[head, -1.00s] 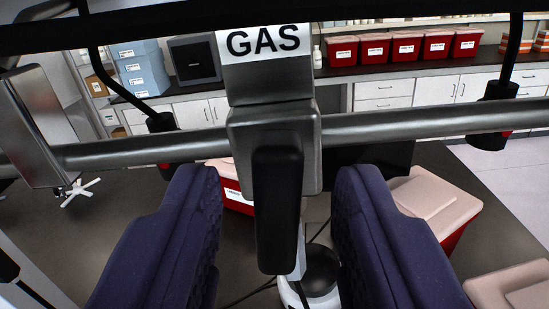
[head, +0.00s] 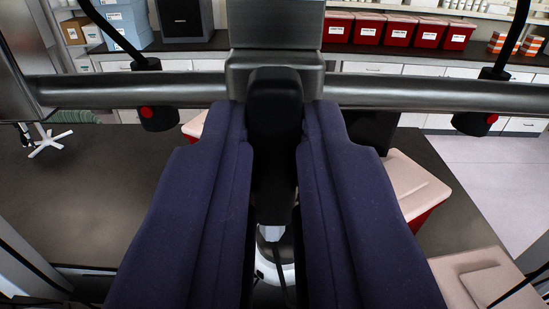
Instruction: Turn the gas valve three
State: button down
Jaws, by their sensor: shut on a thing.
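The gas valve's black handle (head: 273,130) points toward me from a grey metal valve body (head: 275,68) on a horizontal pipe (head: 420,93). The GAS label is out of the picture now. My gripper (head: 274,155) has its two dark blue padded fingers on either side of the handle, shut on it. The handle's lower part shows between the fingers; its sides are hidden by them.
Red bins with pale lids (head: 406,185) stand on the dark table (head: 85,205) below the pipe. A white round-based device (head: 276,255) is under the handle. Black hanging fixtures with red ends (head: 157,110) flank the valve. A back counter holds several red boxes (head: 400,31).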

jog(key=c, duration=1.1)
grip_release()
jog(key=s+b, duration=0.1)
jog(key=s, duration=0.6)
jog(key=shift+s, duration=0.4)
jog(key=shift+f+b, duration=0.15)
jog(key=shift+b, duration=0.55)
